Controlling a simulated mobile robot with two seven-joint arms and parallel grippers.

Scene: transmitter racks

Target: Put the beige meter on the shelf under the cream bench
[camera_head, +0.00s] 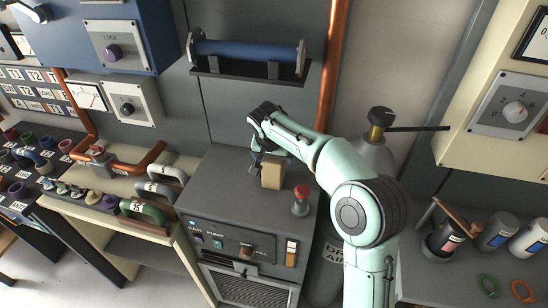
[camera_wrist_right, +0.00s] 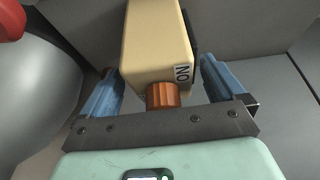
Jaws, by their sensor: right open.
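The beige meter (camera_head: 271,175) is a small box standing on top of a grey pump cabinet. In the right wrist view the meter (camera_wrist_right: 155,45) shows an orange knob and a small white label. My right gripper (camera_head: 258,162) is at the meter in the head view. In the wrist view its blue fingers (camera_wrist_right: 160,85) are spread, one on each side of the meter's near end, with gaps visible. The cream bench (camera_head: 105,213) stands to the left of the cabinet. Its lower shelf (camera_head: 140,252) shows as a bare surface. My left gripper is not in view.
A red mushroom button (camera_head: 301,198) stands on the cabinet just right of the meter. Several clamp-like handles, including a green one (camera_head: 143,213), lie along the bench top. A gas cylinder (camera_head: 372,155) stands behind my right arm. A blue roller (camera_head: 247,51) hangs above.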

